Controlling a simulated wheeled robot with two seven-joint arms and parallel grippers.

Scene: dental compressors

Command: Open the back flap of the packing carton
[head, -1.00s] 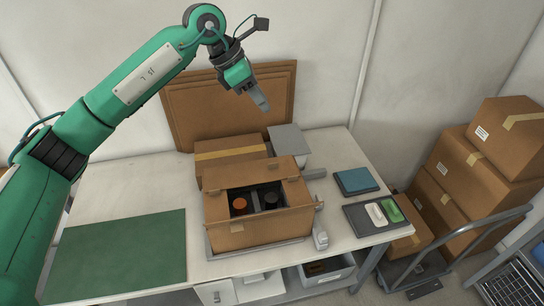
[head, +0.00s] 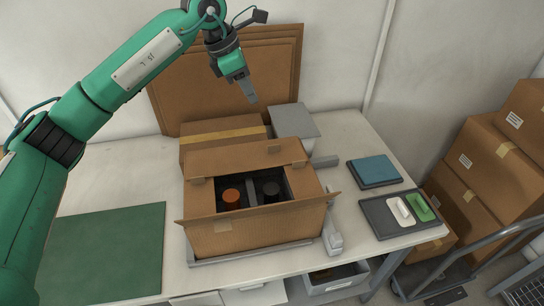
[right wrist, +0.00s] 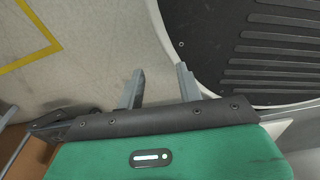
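The packing carton (head: 222,238) stands open-topped on the white table in the head view. Its back flap (head: 232,158) shows as a brown panel along the far side of the opening; I cannot tell its exact angle. A flap edge juts out along the carton's front. Inside are dark items, one with an orange top (head: 231,195). My left gripper (head: 251,96) hangs above and behind the carton, apart from it, pointing down; its finger gap cannot be made out. My right gripper (right wrist: 160,88) is open and empty in the right wrist view, over the floor.
A taped box (head: 222,135) stands right behind the carton, with a grey box (head: 295,122) beside it. Large cardboard sheets (head: 190,95) lean on the wall. A blue book-like item (head: 374,170) and a dark tray (head: 378,219) lie to the right. A green mat (head: 105,250) lies left.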

